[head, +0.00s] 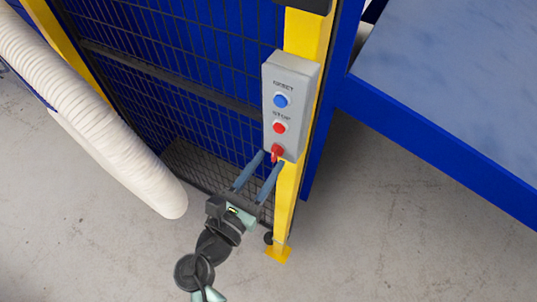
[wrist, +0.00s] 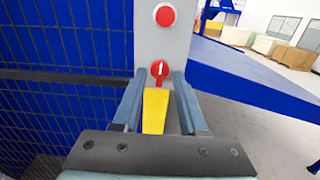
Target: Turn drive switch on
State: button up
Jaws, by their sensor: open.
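The drive switch is a red rotary knob (head: 277,151) at the bottom of a grey control box (head: 297,75) on a yellow post. In the wrist view the red knob (wrist: 160,69) shows a white mark pointing roughly upright. My gripper (head: 270,158) is open, its two blue-grey fingers reaching up to the knob. In the wrist view the fingertips (wrist: 160,76) stand to the left and right of the knob, with visible gaps; contact cannot be told. The knob's label is hidden or unreadable.
Above the knob are a red stop button (head: 279,127) and a blue reset button (head: 281,100). The yellow post (head: 287,205) stands beside a black mesh fence (head: 180,75). A blue frame (head: 440,150) is at right. A white ribbed hose (head: 90,115) hangs at left.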

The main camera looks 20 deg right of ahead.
jog(key=shift+w+d, duration=0.4)
jog(key=shift+d, duration=0.1)
grip_shut()
